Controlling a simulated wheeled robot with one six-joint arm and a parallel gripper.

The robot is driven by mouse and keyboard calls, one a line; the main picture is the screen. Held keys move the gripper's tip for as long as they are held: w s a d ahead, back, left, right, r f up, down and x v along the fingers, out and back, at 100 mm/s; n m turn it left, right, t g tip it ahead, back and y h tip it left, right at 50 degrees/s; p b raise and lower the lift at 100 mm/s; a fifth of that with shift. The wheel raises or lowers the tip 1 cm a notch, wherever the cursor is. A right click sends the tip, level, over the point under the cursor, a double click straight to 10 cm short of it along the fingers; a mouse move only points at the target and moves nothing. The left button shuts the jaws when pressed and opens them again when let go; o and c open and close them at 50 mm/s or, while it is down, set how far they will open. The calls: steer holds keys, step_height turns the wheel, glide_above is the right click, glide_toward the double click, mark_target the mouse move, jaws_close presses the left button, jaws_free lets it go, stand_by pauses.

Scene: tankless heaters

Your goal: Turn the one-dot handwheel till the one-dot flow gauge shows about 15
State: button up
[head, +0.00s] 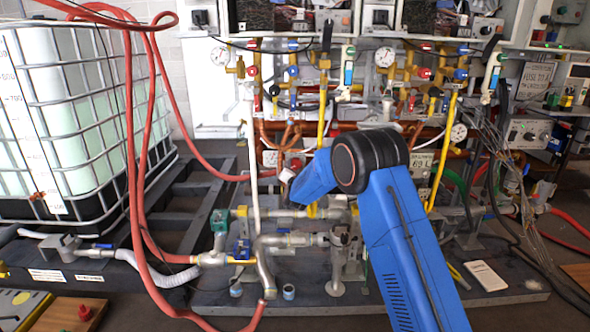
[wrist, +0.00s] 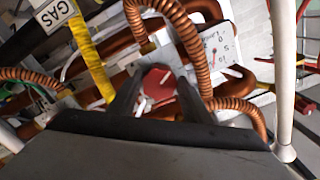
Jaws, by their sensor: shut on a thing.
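A red handwheel (wrist: 160,81) with a pale mark on its face sits between the dark fingers of my gripper (wrist: 156,90) in the wrist view. My gripper is shut on it, one finger on each side. Just right of it is a white flow gauge (wrist: 224,50) with a red needle; it appears turned on its side and a copper hose covers part of it. The needle's exact reading and any dot marks are too small to tell. In the head view my blue arm reaches to the pipework, and the handwheel in my grip cannot be made out.
Ribbed copper hoses (wrist: 184,30) arch close around my gripper. A yellow pipe with a GAS label (wrist: 56,14) is at upper left, and a white pipe (wrist: 283,80) stands at right. A caged white tank (head: 75,110) and red hoses (head: 130,120) are left of the rig.

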steer(key=o, duration=0.8)
steer(key=s, duration=1.7)
steer(key=shift+s+d, duration=0.1)
steer(key=shift+s, duration=0.15)
